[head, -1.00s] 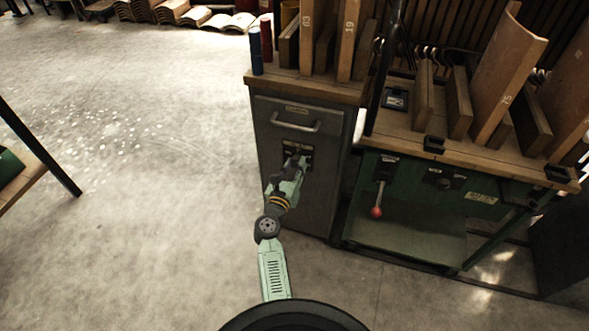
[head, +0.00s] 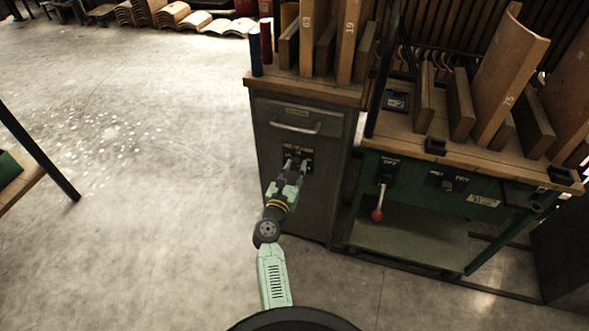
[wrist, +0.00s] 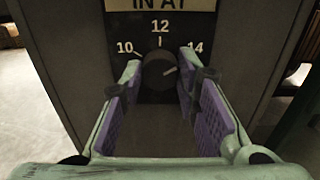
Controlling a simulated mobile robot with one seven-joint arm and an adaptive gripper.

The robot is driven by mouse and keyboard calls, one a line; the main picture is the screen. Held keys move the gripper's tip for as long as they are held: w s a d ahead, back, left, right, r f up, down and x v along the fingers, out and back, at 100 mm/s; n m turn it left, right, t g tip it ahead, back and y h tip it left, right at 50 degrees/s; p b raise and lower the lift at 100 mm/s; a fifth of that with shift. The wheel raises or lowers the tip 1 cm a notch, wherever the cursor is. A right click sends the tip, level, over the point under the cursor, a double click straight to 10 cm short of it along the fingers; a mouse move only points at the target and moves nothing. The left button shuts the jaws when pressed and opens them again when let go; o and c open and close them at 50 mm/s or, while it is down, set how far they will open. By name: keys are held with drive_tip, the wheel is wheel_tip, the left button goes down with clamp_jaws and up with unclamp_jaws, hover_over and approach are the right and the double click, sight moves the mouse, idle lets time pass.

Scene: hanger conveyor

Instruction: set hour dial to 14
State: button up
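The hour dial (wrist: 158,84) is a dark round knob on a black plate marked 10, 12 and 14, on the grey cabinet's front. In the wrist view its light pointer line points right and slightly up, to the 14 side of 12. I cannot tell whether it lines up exactly with the 14 mark, as the right finger is close to that mark. My gripper (wrist: 160,88) is open, with its purple-padded fingers apart on either side of the knob and a visible gap at each side. In the head view my gripper (head: 294,167) is in front of the dial plate (head: 298,151).
The grey cabinet (head: 325,205) has a drawer handle (head: 296,127) above the dial. To its right stands a green bench (head: 416,205) with a red-tipped lever (head: 377,212) and a small knob. Wooden boards stand on top.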

drive_tip(key=o, duration=0.4)
drive_tip(key=shift+o, duration=0.2)
drive_tip(key=shift+s, duration=0.1)
drive_tip(key=v, duration=0.7)
drive_tip(key=shift+s, duration=0.15)
